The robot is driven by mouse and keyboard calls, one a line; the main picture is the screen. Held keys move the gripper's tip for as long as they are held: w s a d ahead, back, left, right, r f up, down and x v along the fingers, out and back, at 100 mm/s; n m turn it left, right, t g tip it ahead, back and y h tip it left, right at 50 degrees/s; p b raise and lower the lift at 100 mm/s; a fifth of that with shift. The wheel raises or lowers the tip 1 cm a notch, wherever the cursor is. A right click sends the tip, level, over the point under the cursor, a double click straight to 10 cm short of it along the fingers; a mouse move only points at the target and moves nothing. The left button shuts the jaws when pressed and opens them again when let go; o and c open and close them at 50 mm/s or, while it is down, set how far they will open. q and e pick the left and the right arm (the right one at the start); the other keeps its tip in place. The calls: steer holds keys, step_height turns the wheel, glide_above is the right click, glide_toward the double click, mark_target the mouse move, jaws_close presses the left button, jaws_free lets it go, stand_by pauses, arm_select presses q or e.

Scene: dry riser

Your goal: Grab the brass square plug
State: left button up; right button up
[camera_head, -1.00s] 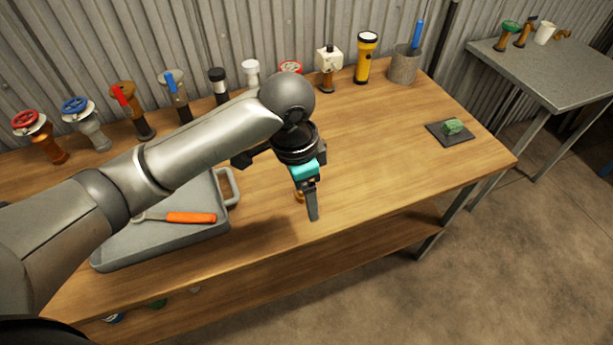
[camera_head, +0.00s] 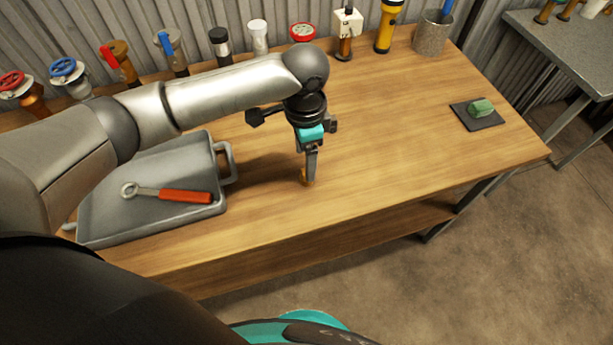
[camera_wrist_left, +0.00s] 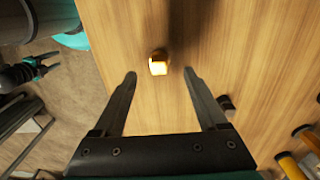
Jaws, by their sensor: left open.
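The brass square plug (camera_wrist_left: 158,63) stands on the wooden workbench, its square top shining brightly in the left wrist view. In the head view only a small brass bit of the plug (camera_head: 306,181) shows, low behind a finger. My left gripper (camera_wrist_left: 157,75) is open and empty, with one finger on each side of the plug in the wrist view. In the head view the left gripper (camera_head: 310,172) points down at the plug. I cannot tell whether a finger touches it. My right gripper (camera_wrist_left: 45,66) is small and dark at the wrist view's left edge, off the bench; its jaws are unclear.
A grey tray (camera_head: 105,228) with a red-handled wrench (camera_head: 170,195) lies left of the gripper. Valves and fittings line the back, with a yellow flashlight (camera_head: 387,28) and a grey cup (camera_head: 432,36). A dark pad (camera_head: 485,122) holds a green block (camera_head: 482,107). The bench's right middle is clear.

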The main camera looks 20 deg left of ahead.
arm_select(q)
steer(key=shift+f, duration=0.3)
step_height(320, 180, down, 5)
steer(key=shift+d+r+b, duration=0.1)
steer(key=shift+b, duration=0.85)
steer(key=shift+r, duration=0.1)
arm_select(e)
steer(key=shift+w+f, duration=0.3)
steer(key=shift+f, duration=0.65)
arm_select(q)
steer(key=shift+c, duration=1.4)
jaws_close()
arm_select(e)
steer(key=shift+s, duration=0.2)
